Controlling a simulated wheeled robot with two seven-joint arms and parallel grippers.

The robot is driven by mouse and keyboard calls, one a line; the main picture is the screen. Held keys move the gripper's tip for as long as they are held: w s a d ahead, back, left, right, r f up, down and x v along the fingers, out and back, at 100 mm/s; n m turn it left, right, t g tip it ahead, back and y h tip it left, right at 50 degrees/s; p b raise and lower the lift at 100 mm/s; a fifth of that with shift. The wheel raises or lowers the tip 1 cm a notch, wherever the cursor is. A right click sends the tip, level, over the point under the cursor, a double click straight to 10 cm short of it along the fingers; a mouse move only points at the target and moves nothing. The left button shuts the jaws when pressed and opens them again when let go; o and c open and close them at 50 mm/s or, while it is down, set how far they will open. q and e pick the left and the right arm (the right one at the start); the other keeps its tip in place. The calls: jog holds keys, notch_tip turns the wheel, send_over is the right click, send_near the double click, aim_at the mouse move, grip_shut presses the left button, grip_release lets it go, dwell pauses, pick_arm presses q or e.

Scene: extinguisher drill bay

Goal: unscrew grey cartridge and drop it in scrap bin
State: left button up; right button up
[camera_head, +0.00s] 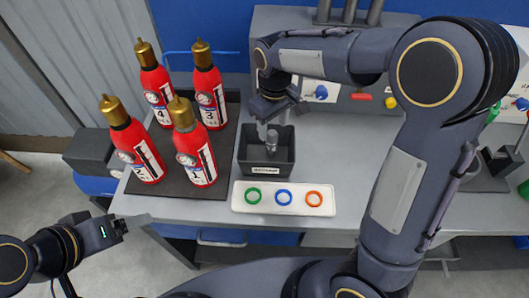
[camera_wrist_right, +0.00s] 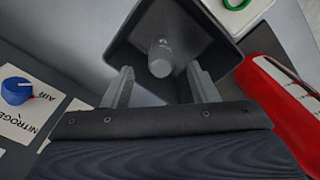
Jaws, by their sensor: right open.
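The grey cartridge (camera_head: 272,138) shows at the dark open scrap bin (camera_head: 267,170), upright or slightly tilted. In the right wrist view the cartridge (camera_wrist_right: 160,57) appears against the inside of the bin (camera_wrist_right: 125,55), beyond the fingertips. I cannot tell whether it rests on the bin floor. My right gripper (camera_head: 273,122) is just above the bin, pointing down. Its fingers (camera_wrist_right: 160,72) are spread apart with nothing between them. My left gripper (camera_head: 121,225) is at the lower left, off the front edge of the bench; its fingers are unclear.
Several red extinguishers (camera_head: 196,150) with brass tops stand on a dark mat (camera_head: 221,150) left of the bin. A white tray (camera_head: 284,209) with green, blue and orange rings lies in front. A panel with a blue knob (camera_head: 321,92) stands behind. A grey box (camera_head: 90,151) is at left.

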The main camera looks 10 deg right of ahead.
jog(key=shift+r, duration=2.05)
